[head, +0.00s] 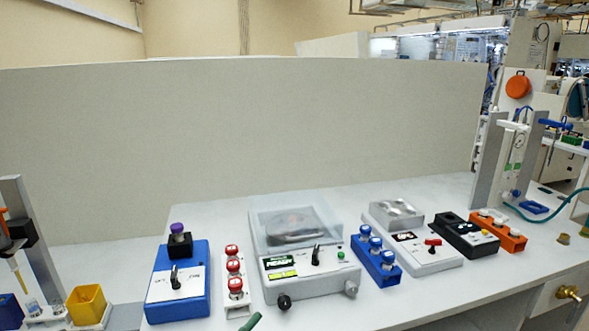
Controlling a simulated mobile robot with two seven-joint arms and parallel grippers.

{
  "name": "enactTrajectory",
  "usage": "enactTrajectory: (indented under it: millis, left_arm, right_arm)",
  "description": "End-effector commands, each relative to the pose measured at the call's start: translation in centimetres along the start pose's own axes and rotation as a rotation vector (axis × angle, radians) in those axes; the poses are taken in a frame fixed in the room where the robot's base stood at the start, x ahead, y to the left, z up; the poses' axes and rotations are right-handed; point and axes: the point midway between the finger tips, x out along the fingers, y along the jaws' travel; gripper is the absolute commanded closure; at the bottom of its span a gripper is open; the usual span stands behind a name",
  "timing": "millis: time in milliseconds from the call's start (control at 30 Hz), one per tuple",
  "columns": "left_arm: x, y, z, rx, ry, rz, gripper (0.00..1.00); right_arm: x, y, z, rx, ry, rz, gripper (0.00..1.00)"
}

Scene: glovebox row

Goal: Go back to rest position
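Neither of my grippers shows in the head view, and no part of my arms can be made out. A long white bench (210,318) lies in front of me with a row of small lab devices. From left to right are a blue box (178,300) with a black knob and a purple-topped vial, a white rack of red-capped vials (234,271), a clear-lidded centrifuge-like device (312,278), a blue rack of blue-capped vials (375,256), a white device with a metal plate (413,241), a black device (466,236) and an orange rack (498,231).
A yellow cup (87,304) and a pipette stand (28,250) are at the far left. A grey upright stand (516,160) is at the right. A green object (252,322) is cut off at the bottom edge. A pale panel (240,130) closes the back. A brass valve (568,293) is lower right.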

Motion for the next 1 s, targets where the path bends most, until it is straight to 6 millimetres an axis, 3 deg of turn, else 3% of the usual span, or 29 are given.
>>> enactTrajectory:
  millis: [100,233,400,500,667,900,1000]
  left_arm:
    - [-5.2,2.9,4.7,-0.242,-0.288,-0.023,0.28]
    - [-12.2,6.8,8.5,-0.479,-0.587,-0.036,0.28]
    - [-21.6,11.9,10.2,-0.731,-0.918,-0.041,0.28]
    - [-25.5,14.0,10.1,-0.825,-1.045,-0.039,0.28]
    - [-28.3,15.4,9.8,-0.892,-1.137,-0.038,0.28]
    - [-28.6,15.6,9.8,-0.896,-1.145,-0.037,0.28]
    - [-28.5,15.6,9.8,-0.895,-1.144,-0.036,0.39]
  right_arm:
    - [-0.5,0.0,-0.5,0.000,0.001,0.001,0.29]
    - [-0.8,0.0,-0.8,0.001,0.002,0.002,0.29]
    - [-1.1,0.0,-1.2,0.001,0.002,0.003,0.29]
    - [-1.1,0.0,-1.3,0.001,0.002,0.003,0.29]
    - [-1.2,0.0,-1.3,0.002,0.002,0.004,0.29]
    - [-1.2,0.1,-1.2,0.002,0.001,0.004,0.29]
    - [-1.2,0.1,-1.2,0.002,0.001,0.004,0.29]
